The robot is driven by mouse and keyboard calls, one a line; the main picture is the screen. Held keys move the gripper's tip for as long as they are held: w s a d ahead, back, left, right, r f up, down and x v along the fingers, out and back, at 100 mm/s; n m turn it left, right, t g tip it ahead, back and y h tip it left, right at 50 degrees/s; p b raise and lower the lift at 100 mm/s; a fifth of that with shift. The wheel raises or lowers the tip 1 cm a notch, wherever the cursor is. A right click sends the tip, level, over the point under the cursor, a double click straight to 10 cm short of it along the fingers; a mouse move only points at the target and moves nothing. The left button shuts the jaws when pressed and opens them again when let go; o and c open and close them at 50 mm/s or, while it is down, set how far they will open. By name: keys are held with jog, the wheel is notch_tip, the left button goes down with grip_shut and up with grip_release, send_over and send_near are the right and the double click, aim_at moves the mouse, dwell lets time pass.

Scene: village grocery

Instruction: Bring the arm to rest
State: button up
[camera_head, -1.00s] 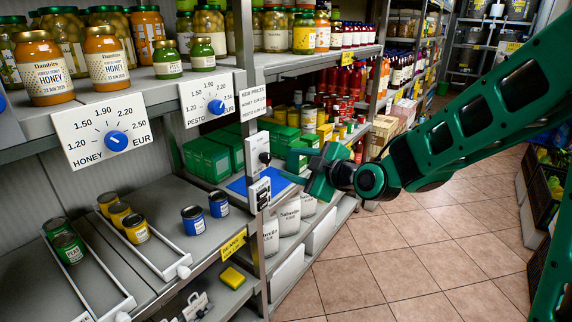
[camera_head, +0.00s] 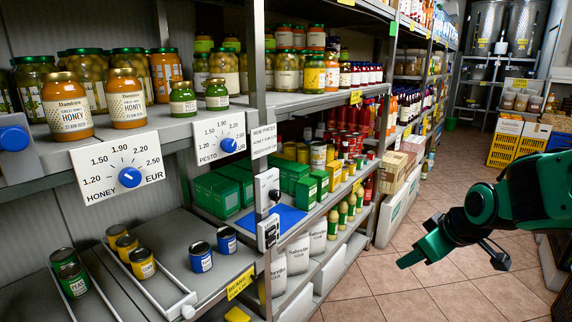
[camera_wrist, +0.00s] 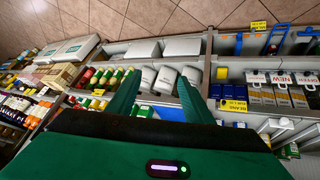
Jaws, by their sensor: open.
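My green arm shows at the right of the head view, over the tiled aisle floor and away from the shelves. My gripper (camera_head: 425,248) hangs at its end, pointing left and slightly down, with nothing visible in it. In the wrist view my gripper (camera_wrist: 160,77) shows two green fingers spread apart with an empty gap. The shelf seen between and beyond them is some distance away.
Shelves at the left hold honey jars (camera_head: 128,98), price dials (camera_head: 129,178) and small cans (camera_head: 201,257). A blue mat (camera_head: 272,219) lies on the lower shelf. Yellow crates (camera_head: 502,150) stand at the back right. The aisle floor (camera_head: 375,285) is clear.

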jog(key=s+d+m+g, duration=0.3)
jog(key=s+d+m, duration=0.2)
jog(key=s, duration=0.7)
jog(key=s+d+m+g+h, duration=0.1)
jog(key=s+d+m+g, duration=0.2)
jog(key=s, duration=1)
jog(key=d+m, duration=0.2)
jog(key=m, duration=0.2)
jog(key=shift+s+d+f+m+g, duration=0.2)
jog(key=shift+m+g, duration=0.1)
jog(key=shift+g, duration=0.1)
jog(key=shift+w, duration=0.1)
jog(key=shift+w+f, duration=0.25)
jog(key=shift+w, duration=0.35)
jog(key=shift+c, duration=0.4)
